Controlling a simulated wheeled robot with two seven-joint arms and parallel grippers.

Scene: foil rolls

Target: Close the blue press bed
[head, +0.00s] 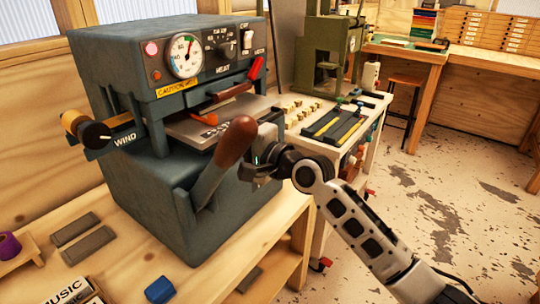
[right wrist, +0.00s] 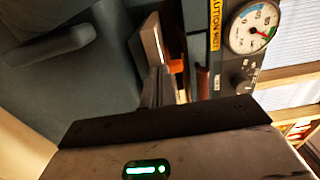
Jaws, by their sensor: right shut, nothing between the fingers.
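The blue-grey press (head: 140,190) stands on the wooden bench, with a dial and a yellow caution label on its upper front. Its bed (head: 190,132), a metal plate with dark lettering, sticks out of the slot below the label; the lever handle covers part of it. My right gripper (head: 262,150) is at the front of the press, beside the bed's outer end. In the right wrist view its shut, empty fingers (right wrist: 156,85) point at the bed's pale edge (right wrist: 153,42); I cannot tell whether they touch. My left gripper is not in view.
A brown-handled lever (head: 235,142) rises in front of the press, close to my right gripper. A winding knob (head: 95,133) juts out at left. A green press (head: 322,50) and tools stand on a table behind.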

